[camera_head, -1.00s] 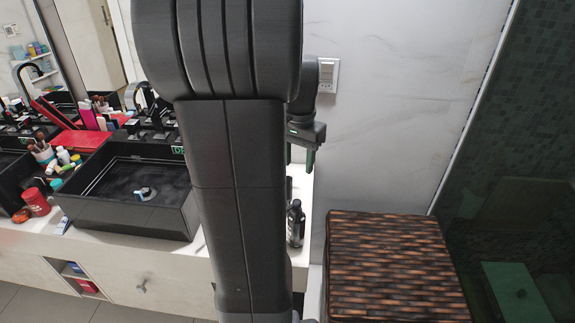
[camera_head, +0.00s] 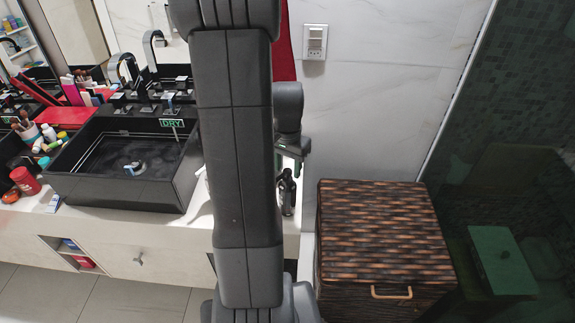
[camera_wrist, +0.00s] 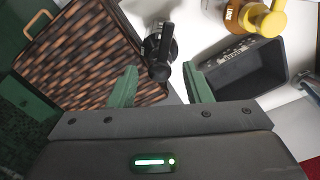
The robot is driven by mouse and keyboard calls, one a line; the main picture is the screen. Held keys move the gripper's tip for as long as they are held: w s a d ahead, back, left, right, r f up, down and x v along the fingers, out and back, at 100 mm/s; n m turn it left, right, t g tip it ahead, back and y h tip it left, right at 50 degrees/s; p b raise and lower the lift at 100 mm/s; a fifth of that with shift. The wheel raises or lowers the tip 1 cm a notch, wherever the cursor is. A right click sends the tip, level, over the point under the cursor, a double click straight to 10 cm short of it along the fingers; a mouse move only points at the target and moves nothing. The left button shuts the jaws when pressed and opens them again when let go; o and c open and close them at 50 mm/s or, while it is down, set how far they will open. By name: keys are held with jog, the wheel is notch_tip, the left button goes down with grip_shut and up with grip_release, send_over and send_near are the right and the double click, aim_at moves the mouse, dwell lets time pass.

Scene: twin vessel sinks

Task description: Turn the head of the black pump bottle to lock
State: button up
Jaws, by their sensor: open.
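The black pump bottle (camera_head: 287,197) stands upright on the white counter's right end, partly behind my arm in the head view. In the wrist view the black pump bottle (camera_wrist: 170,47) is seen from above, with its dark pump head lying between the fingertips in the picture. My gripper (camera_wrist: 161,82) is open, with one green finger on each side of the head and visible gaps. In the head view my gripper (camera_head: 291,164) is just above the bottle. I cannot tell whether the fingers are level with the head.
A woven hamper (camera_head: 385,225) stands right of the counter. A black vessel sink (camera_head: 115,190) lies left of my arm. The wrist view shows a yellow-topped pump bottle (camera_wrist: 258,20) and a black open container (camera_wrist: 245,75) at the right, close to the right finger.

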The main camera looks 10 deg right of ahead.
jog(key=shift+f, duration=0.1)
grip_shut()
jog(key=shift+n, duration=0.4)
jog(key=n+b, duration=0.1)
jog(key=n, duration=0.2)
jog(key=shift+n, duration=0.4)
jog(key=n, duration=0.4)
jog(key=shift+n+b, duration=0.3)
jog(key=n, duration=0.8)
jog(key=shift+n+b, duration=0.3)
jog(key=shift+b, duration=0.05)
